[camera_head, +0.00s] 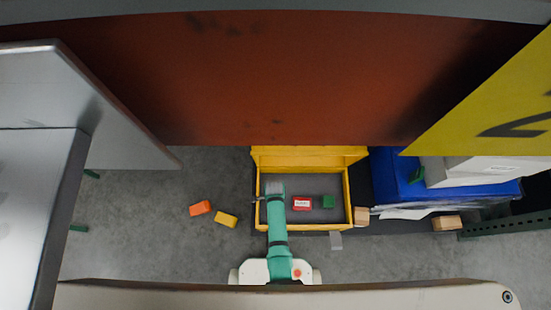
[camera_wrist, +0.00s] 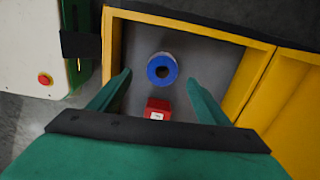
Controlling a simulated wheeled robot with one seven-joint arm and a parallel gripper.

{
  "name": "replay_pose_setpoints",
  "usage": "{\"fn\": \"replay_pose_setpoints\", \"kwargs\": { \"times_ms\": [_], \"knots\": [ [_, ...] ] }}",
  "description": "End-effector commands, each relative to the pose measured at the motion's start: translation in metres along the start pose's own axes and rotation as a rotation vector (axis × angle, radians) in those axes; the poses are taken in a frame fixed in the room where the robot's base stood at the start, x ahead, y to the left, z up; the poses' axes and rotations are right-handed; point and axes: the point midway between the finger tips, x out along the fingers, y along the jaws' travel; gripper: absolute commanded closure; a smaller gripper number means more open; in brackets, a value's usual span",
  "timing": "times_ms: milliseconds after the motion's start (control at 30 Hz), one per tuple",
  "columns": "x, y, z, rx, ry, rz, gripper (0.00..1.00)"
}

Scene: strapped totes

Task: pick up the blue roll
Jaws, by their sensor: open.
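The blue roll (camera_wrist: 162,68) stands on the grey floor of a yellow tote (camera_wrist: 190,28), its round end with a dark centre hole facing the wrist camera. My gripper (camera_wrist: 160,79) is open and empty above the tote, with a green finger on each side of the roll in the picture. I cannot tell how far above the roll the fingertips are. In the head view my gripper (camera_head: 274,188) is over the left part of the tote (camera_head: 348,192), and the roll does not show there; my arm appears to cover it.
A red labelled box (camera_head: 302,203) and a green block (camera_head: 328,202) lie in the tote; the red box (camera_wrist: 157,107) is close to the roll. The tote's yellow flap (camera_head: 310,153) is open. Orange (camera_head: 200,208) and yellow (camera_head: 226,219) blocks lie on the floor. A blue bin (camera_head: 398,174) stands right.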

Motion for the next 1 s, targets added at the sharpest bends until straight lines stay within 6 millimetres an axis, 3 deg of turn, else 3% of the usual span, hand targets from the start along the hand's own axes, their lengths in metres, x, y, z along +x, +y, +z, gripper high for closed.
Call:
{"fn": "replay_pose_setpoints", "kwargs": {
  "times_ms": [167,467,800,1000],
  "knots": [
    [0.021,-0.001,-0.001,0.001,0.0,0.0,0.29],
    [0.035,-0.001,-0.001,-0.002,0.0,-0.002,0.29],
    [0.07,-0.004,-0.002,-0.002,0.0,-0.001,0.29],
    [0.08,-0.004,0.0,-0.009,0.0,-0.003,0.29]
  ]
}}
